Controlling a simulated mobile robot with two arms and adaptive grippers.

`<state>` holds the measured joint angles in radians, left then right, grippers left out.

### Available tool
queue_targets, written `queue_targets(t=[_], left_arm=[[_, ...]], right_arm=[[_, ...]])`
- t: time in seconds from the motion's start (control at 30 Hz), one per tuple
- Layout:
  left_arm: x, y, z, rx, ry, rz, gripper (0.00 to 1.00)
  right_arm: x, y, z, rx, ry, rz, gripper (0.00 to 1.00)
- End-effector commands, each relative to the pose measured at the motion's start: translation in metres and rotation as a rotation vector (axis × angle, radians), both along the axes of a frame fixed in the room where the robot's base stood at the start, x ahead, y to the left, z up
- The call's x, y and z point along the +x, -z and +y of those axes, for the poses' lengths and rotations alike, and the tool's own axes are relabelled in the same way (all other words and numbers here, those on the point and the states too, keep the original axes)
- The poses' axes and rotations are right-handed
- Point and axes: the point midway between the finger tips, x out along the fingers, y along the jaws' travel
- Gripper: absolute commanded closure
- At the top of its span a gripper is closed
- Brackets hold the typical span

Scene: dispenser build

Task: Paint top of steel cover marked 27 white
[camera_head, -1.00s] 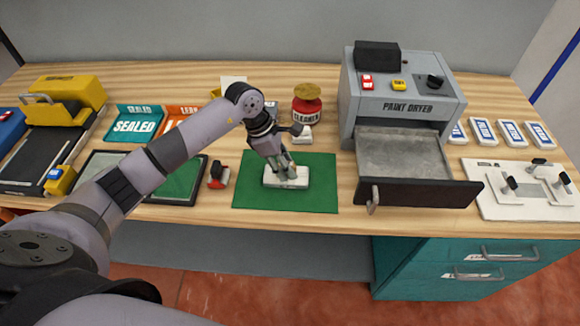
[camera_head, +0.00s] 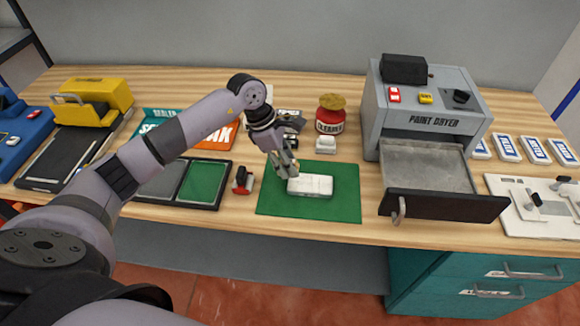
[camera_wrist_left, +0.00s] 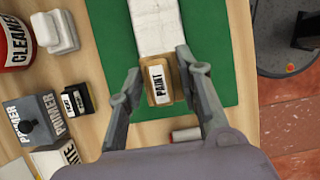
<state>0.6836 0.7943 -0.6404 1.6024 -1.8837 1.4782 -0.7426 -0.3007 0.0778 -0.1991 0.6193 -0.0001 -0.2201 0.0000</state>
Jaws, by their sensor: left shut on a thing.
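A long white cover (camera_head: 318,187) lies flat on the green mat (camera_head: 340,208); its top looks white in both views, and no number 27 is legible. It also shows in the left wrist view (camera_wrist_left: 153,25). My left gripper (camera_head: 291,169) is at the cover's left end. In the left wrist view its fingers are shut on a small tan block labelled PAINT (camera_wrist_left: 158,88), at the near end of the cover. I cannot tell whether the block touches the cover. My right gripper is not in view.
A red cleaner jar (camera_head: 330,118) and a small white block (camera_head: 326,145) stand behind the mat. The grey paint dryer (camera_head: 428,110) has its drawer (camera_head: 440,200) open at right. A black-framed tray (camera_head: 228,180) and a red-and-black stamp-like item (camera_head: 242,180) are left of the mat.

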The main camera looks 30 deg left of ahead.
Motion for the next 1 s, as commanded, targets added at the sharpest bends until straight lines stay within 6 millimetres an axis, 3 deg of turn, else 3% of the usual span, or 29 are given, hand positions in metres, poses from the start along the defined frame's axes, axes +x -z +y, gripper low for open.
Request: queue_targets(t=[0.43, 1.0], left_arm=[[0.001, -0.042, 0.011, 0.0, -0.009, -0.001, 0.89], [0.001, -0.044, 0.012, 0.0, -0.01, 0.0, 0.89]], right_arm=[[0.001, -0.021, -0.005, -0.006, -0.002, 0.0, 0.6], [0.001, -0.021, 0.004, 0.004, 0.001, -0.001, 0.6]])
